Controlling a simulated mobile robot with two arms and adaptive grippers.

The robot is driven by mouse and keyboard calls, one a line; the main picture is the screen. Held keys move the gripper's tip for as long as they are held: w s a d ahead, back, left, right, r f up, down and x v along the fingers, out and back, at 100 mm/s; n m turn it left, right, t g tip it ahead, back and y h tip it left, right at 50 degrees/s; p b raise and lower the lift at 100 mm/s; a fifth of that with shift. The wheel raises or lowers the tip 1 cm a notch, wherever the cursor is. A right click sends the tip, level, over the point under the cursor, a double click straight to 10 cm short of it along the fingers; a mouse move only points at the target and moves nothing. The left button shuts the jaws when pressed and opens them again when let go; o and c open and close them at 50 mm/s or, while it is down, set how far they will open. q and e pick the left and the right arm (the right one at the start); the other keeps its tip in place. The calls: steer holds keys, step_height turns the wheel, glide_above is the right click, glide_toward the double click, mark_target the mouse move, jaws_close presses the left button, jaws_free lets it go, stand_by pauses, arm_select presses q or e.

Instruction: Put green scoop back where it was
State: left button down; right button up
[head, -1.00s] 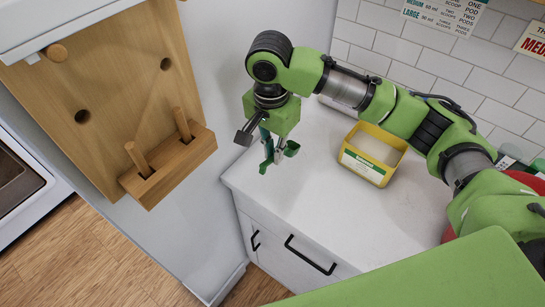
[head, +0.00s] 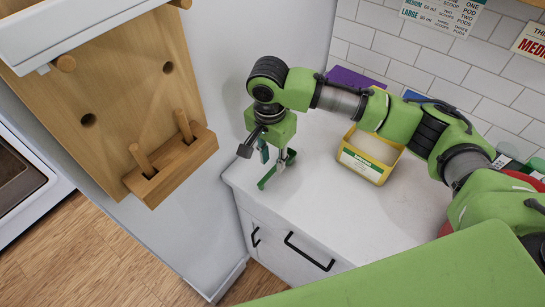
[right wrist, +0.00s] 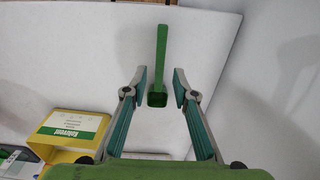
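The green scoop (right wrist: 160,60) shows in the right wrist view, with its small square cup between my right fingertips and its handle pointing away toward the top. In the head view the scoop (head: 268,178) is partly hidden by the fingers, over the white counter near its left edge. My right gripper (right wrist: 160,82) points down around the cup, with a gap visible beside it; the fingers look open. It also shows in the head view (head: 276,168). I cannot tell whether the scoop rests fully on the counter. My left gripper is out of view.
A yellow tub (head: 364,167) of white powder stands right of the gripper on the counter (head: 320,215). A wooden board (head: 110,95) with holes and a slotted ledge holding two pegs is at left. A purple item (head: 350,78) lies behind my arm. The front counter is clear.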

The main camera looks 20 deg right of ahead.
mark_target(271, 172)
steer(key=shift+r, duration=0.4)
step_height(271, 172, up, 12)
steer(key=b, duration=0.2)
steer(key=shift+s+a+f, duration=0.2)
steer(key=shift+a+f, duration=0.05)
steer(key=shift+s+f, duration=0.1)
